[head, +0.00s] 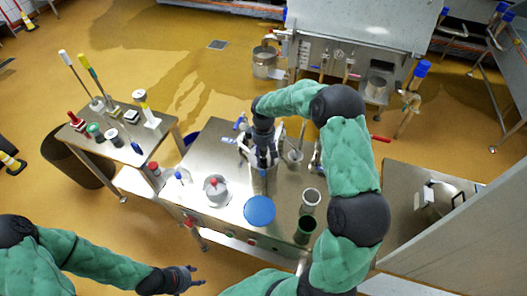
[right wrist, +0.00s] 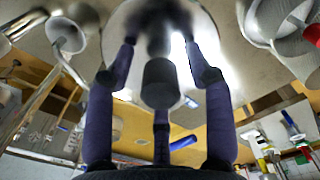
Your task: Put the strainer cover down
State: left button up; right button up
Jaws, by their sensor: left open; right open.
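My right gripper (head: 265,158) is over the middle of the steel table, pointing down, in the head view. In the right wrist view its fingers (right wrist: 160,60) are spread around a dark knob-like cylinder (right wrist: 160,85). Behind the knob is a shiny round metal surface (right wrist: 133,22), which looks like the strainer cover. The fingers stand apart from the knob. In the head view the gripper and arm largely hide the cover, so what it rests on cannot be told. My left gripper (head: 191,278) is open and empty at the bottom left, away from the table.
On the steel table (head: 180,185) are a blue disc (head: 259,210), a metal pot with a red knob (head: 216,190), a green cup (head: 305,229) and a metal cup (head: 311,200). A side table (head: 135,158) with tools stands left. A large steel vat stands behind.

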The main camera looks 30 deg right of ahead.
jog(key=shift+r, duration=0.45)
notch_tip(320, 180, up, 12)
jog(key=p, duration=0.1)
jog(key=shift+f, duration=0.15)
jog(key=shift+f, duration=0.1)
dwell(0.6)
